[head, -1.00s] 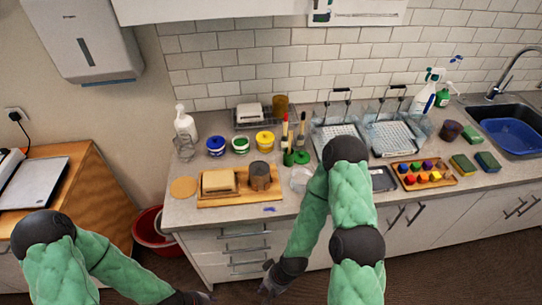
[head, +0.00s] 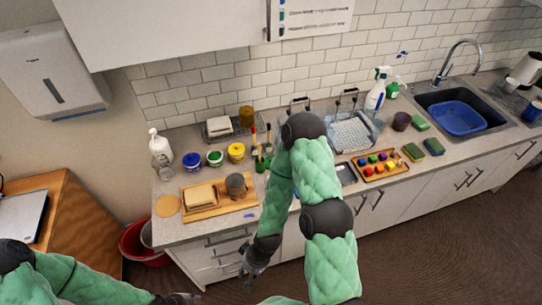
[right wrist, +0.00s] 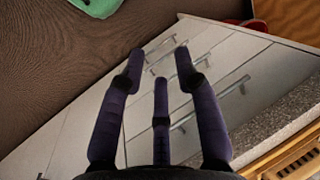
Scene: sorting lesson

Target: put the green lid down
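A small green round thing (head: 262,164), partly hidden by my right arm, lies on the counter by the brushes; I cannot tell if it is the green lid. A green-banded jar (head: 214,158) stands between a blue jar (head: 192,161) and a yellow jar (head: 236,152). My right gripper (head: 250,272) hangs low in front of the drawers, away from the jars. In the right wrist view its fingers (right wrist: 160,65) are spread with nothing between them. My left gripper (head: 178,299) is at the bottom edge, small and partly cut off.
A wooden board (head: 205,211) with a block and a grey-brown cylinder lies at the counter's front. A tray of coloured blocks (head: 381,164), sponges (head: 433,147) and a sink with a blue basin (head: 457,117) are to the right. A red bucket (head: 140,243) stands on the floor.

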